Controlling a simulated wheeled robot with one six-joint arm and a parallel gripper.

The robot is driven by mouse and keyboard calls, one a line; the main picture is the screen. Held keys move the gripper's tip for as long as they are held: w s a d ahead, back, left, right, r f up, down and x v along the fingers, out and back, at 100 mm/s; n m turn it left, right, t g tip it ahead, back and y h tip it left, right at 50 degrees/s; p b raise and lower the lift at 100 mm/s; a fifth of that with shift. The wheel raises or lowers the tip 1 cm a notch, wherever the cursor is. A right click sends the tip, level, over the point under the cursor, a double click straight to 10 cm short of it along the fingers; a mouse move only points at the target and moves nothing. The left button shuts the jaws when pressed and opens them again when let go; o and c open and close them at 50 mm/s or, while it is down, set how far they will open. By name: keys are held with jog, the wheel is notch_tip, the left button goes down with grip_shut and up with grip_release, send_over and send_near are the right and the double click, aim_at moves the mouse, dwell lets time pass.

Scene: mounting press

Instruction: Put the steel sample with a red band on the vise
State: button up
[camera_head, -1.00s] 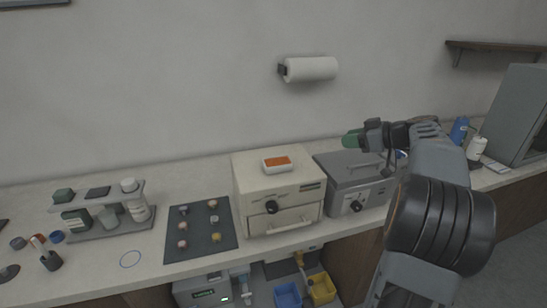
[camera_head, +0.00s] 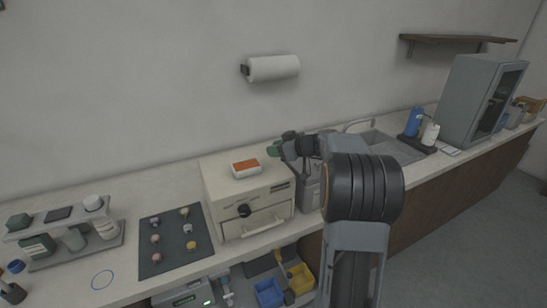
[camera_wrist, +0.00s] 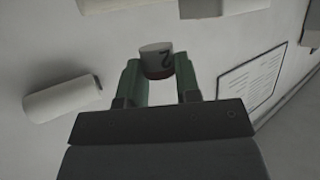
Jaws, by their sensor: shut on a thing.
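My gripper (camera_wrist: 157,78) has green fingers and is shut on a short grey cylinder (camera_wrist: 155,56) in the wrist view. The cylinder has a dark reddish band at its lower end and a dark mark like a 2 on its side; it looks like the steel sample with a red band. The held sample cannot be made out there. I cannot make out a vise in either view.
A dark mat (camera_head: 173,243) with several small samples lies left of the cream box (camera_head: 248,200). A grey box (camera_head: 310,190) stands partly behind my arm. A sink (camera_head: 385,147), bottles (camera_head: 413,122) and a grey cabinet (camera_head: 482,98) are to the right. A paper roll (camera_head: 272,67) hangs above.

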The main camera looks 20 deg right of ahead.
aim_at(274, 166)
jog(key=shift+w+a+f, duration=0.15)
jog(key=shift+f, duration=0.05)
jog(key=f, duration=0.1)
jog(key=f+p, duration=0.1)
jog(key=f, duration=0.1)
jog(key=shift+w+a+p, duration=0.15)
jog(key=shift+w+p, duration=0.05)
jog(key=shift+p, duration=0.1)
jog(key=shift+f, duration=0.3)
jog(key=shift+f+b, duration=0.2)
jog(key=shift+b, duration=0.2)
jog(key=o, duration=1)
jog(key=shift+r, duration=0.15)
